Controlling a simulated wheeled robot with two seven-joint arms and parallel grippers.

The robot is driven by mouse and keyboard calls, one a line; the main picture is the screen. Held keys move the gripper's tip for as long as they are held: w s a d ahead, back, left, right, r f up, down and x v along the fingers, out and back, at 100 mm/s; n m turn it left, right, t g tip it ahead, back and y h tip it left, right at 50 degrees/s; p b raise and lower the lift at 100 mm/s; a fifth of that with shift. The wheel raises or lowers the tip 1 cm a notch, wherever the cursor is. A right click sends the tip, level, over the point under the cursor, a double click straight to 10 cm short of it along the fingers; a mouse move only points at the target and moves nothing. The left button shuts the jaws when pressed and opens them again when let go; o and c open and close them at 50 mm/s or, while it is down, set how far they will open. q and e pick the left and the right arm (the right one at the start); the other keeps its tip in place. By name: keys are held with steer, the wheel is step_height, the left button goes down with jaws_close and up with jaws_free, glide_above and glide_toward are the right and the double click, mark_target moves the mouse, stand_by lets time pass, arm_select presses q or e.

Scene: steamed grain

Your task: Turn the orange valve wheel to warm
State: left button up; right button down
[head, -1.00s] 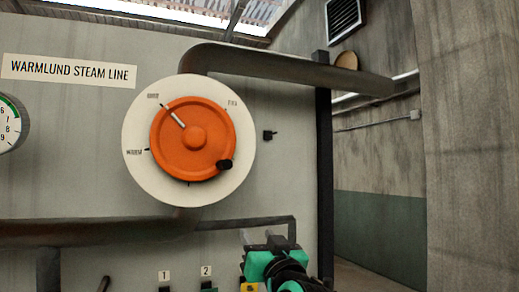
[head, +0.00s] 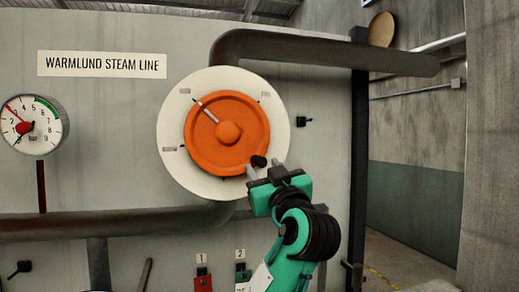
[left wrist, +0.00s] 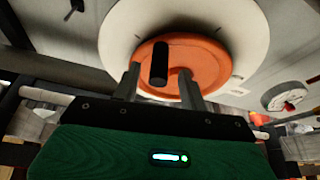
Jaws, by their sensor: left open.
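The orange valve wheel (head: 205,145) is mounted on a round white plate (head: 171,120) on the grey panel. Its white pointer line points up and left, close to the upper-left label; the WARM label (head: 169,149) is lower, at the plate's left. The wheel's black handle knob (head: 258,161) is at its lower right. My left gripper (head: 264,168) is open at this knob. In the left wrist view the handle (left wrist: 159,62) shows between the two open fingers (left wrist: 160,85), with no clear contact. My right gripper is not in view.
A round gauge (head: 45,120) with a red hand is at the left. A thick dark pipe (head: 120,222) crosses below the wheel and another (head: 330,52) runs above it. Small red (head: 203,284) and green (head: 243,276) parts sit under labels 1 and 2.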

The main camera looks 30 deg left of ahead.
arm_select(q)
steer(key=shift+p+x, duration=0.85)
steer(key=shift+x, duration=1.1)
jaws_close()
